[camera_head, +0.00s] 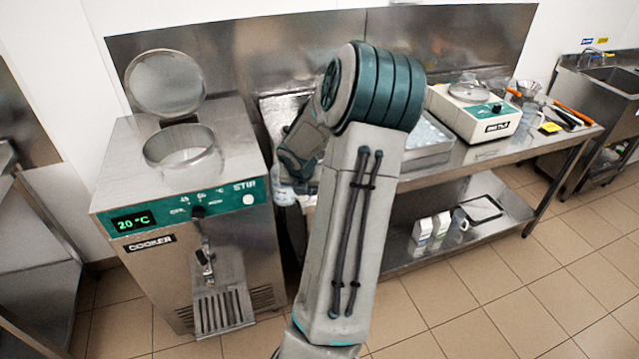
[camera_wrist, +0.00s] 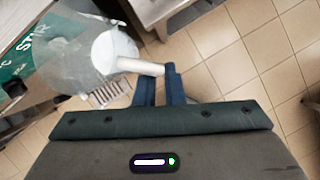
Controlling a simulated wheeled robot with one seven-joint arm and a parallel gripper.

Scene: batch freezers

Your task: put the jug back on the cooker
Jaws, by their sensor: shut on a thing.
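The cooker (camera_head: 185,222) stands at the left in the camera_head view. Its round lid (camera_head: 166,83) is up, its top opening (camera_head: 180,147) is uncovered and its display reads 20 °C. A tap (camera_head: 205,262) sits on its front above a slatted drip tray (camera_head: 218,308). In the camera_wrist view my gripper (camera_wrist: 163,78) is shut on the handle of the clear jug (camera_wrist: 72,68), which has a white round part at one end. The cooker's STIR panel (camera_wrist: 18,62) and drip tray (camera_wrist: 106,92) show beyond the jug. In the camera_head view my arm hides the gripper and most of the jug.
A steel table (camera_head: 535,146) runs to the right of the cooker, with a white machine (camera_head: 477,112) and small tools on it. Cartons (camera_head: 431,232) stand on its lower shelf (camera_head: 400,262). A sink (camera_head: 610,85) is at the far right. The tiled floor (camera_head: 480,310) in front is clear.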

